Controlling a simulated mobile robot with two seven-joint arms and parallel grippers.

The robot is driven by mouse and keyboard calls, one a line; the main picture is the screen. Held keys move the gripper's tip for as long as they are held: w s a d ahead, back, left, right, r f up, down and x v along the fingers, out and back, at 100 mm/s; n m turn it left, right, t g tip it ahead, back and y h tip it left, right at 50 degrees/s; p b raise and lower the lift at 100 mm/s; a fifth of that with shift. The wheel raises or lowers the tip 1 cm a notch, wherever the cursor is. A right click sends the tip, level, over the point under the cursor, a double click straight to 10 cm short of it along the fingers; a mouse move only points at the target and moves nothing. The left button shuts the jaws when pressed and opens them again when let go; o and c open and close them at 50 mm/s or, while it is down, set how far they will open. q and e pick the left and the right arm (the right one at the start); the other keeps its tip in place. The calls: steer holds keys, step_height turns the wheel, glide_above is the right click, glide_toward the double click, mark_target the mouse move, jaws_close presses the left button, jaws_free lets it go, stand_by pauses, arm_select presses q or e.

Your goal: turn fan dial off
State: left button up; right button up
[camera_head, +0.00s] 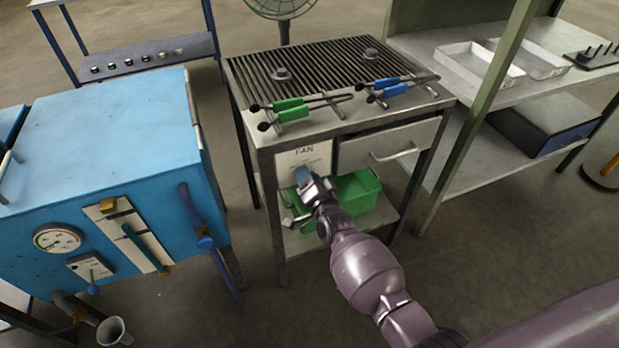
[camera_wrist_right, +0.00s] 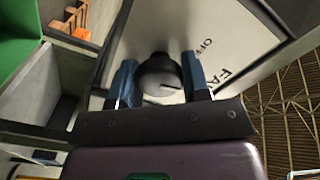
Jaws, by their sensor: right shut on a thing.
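The fan panel (camera_head: 306,158) is a white plate marked "FAN" on the front of the slatted table, left of the drawer. In the right wrist view, the plate (camera_wrist_right: 208,24) shows the letters "OFF" and part of "FAN". The fan dial (camera_wrist_right: 159,77) is a dark round knob with a pale pointer line. My right gripper (camera_head: 304,178) is at the panel; in the wrist view its two blue fingers (camera_wrist_right: 160,80) are on either side of the dial, shut on it. The gripper hides the dial in the head view. My left gripper is not in view.
A green bin (camera_head: 357,193) sits on the shelf below the panel, close to my right gripper. The drawer handle (camera_head: 394,153) sticks out to the right. A blue furnace (camera_head: 110,140) stands left.

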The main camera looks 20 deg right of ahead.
steer(key=n, duration=0.2)
steer(key=shift+r+n, duration=0.15)
steer(key=shift+n, duration=0.15)
steer(key=n+p, duration=0.1)
steer(key=n, duration=0.2)
steer(key=shift+n, duration=0.7)
steer(key=o, duration=0.9)
steer(key=shift+o, duration=0.2)
